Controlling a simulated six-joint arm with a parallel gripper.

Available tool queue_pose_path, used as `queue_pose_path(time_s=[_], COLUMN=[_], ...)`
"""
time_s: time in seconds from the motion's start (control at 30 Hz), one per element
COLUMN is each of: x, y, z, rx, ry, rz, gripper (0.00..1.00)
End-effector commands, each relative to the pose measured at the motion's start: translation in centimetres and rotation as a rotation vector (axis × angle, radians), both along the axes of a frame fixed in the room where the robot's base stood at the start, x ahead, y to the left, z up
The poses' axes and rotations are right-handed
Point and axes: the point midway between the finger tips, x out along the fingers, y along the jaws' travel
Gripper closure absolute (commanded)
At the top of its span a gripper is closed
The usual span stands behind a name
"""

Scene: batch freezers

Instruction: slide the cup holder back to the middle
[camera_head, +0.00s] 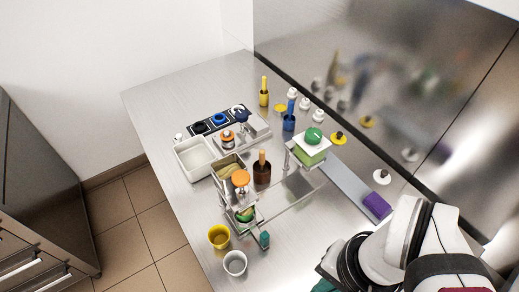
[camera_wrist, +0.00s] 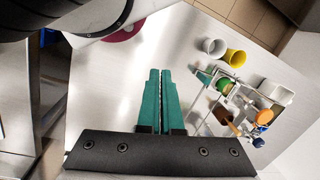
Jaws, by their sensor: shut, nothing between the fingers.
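What looks like the cup holder (camera_head: 240,224) is a small metal carrier at the near end of a clear rail frame, with a green piece in it. A teal handle (camera_head: 264,239) stands beside it. In the wrist view the green piece (camera_wrist: 224,86) and teal handle (camera_wrist: 203,77) show right of my fingers. A yellow cup (camera_head: 219,237) and a white cup (camera_head: 235,263) stand near the carrier, apart from it. My gripper (camera_wrist: 160,72) has teal fingers, shut and empty, clear of the handle. In the head view only a bit of teal shows at the bottom edge.
Metal bins with an orange-topped jar (camera_head: 240,178), a brown pot (camera_head: 262,172) and a green block (camera_head: 311,150) with a green-knobbed lid crowd the middle. A purple block (camera_head: 377,205) lies on a grey strip at right.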

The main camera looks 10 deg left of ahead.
Motion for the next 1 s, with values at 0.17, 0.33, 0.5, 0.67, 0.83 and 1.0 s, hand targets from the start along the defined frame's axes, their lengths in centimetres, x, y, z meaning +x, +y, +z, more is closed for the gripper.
queue_pose_path(time_s=[0.17,0.33,0.5,0.67,0.83,1.0], x=[5.6,12.5,14.1,13.9,13.9,13.9], y=[2.3,9.0,11.6,11.4,11.3,11.4], z=[0.4,-1.4,-3.3,-7.5,-12.6,-16.2], rx=[-0.052,-0.109,-0.124,-0.123,-0.123,-0.123], ry=[-0.035,-0.098,-0.118,-0.112,-0.111,-0.115], rz=[0.456,1.088,1.276,1.271,1.267,1.266], gripper=[0.64,0.45,0.45,0.45,0.45,0.45])
